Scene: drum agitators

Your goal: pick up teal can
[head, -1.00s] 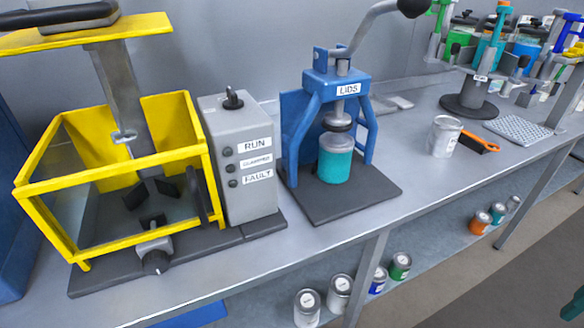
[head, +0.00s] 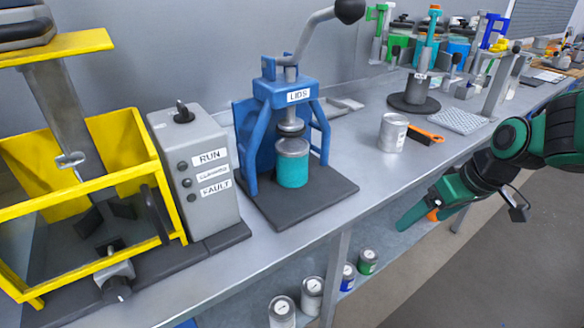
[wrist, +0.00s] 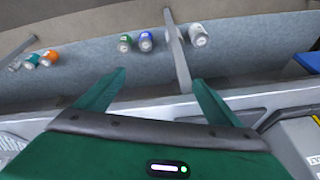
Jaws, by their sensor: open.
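The teal can (head: 292,168), with a silver upper part, stands upright in the blue lid press (head: 290,95). It is on the press's dark base, directly under the plunger. My gripper (head: 424,206) is at the right in the head view, in front of the bench edge, well to the right of the can and apart from it. In the wrist view my gripper (wrist: 160,84) shows two green fingers spread wide with nothing between them. The teal can in the press cannot be made out in the wrist view.
A grey control box (head: 195,165) and yellow-framed machine (head: 80,170) stand left. Several cans, including a green one (head: 367,262), stand on the lower shelf.

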